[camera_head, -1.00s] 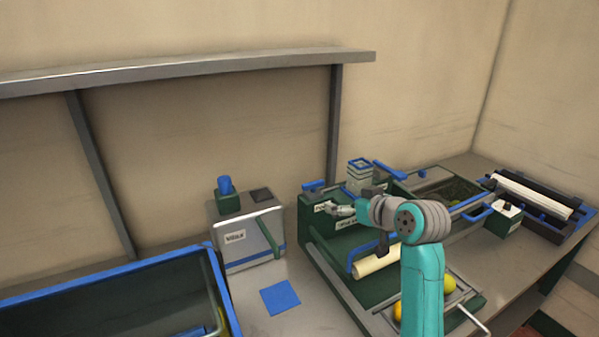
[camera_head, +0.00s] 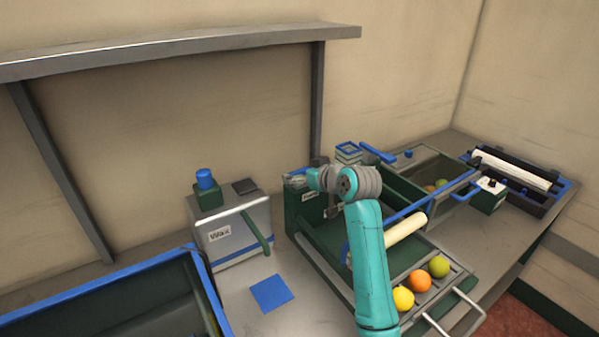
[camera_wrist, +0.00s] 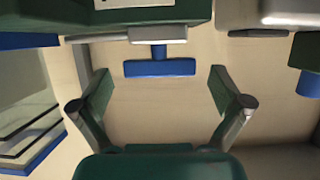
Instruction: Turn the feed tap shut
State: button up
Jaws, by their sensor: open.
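A blue T-shaped handle (camera_wrist: 160,68), which looks like the feed tap, shows in the wrist view on a short blue stem under a green housing. My gripper (camera_wrist: 160,76) is open, with one finger to the left and one to the right of the handle. There is a gap on each side and neither finger appears to touch it. In the head view my gripper (camera_head: 296,181) is at the top of the green box at the feed's left end and hides most of the tap there.
A wax box (camera_head: 228,236) with a blue knob (camera_head: 205,179) stands to the left. A blue-rimmed bin (camera_head: 205,290) is at lower left. A blue square (camera_head: 271,293) lies on the bench. Several fruits, including an orange one (camera_head: 419,281), lie in the tray beside my arm.

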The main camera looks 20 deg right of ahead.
jog(key=shift+x, duration=0.9)
jog(key=c, duration=1.2)
jog(key=shift+o, duration=0.2)
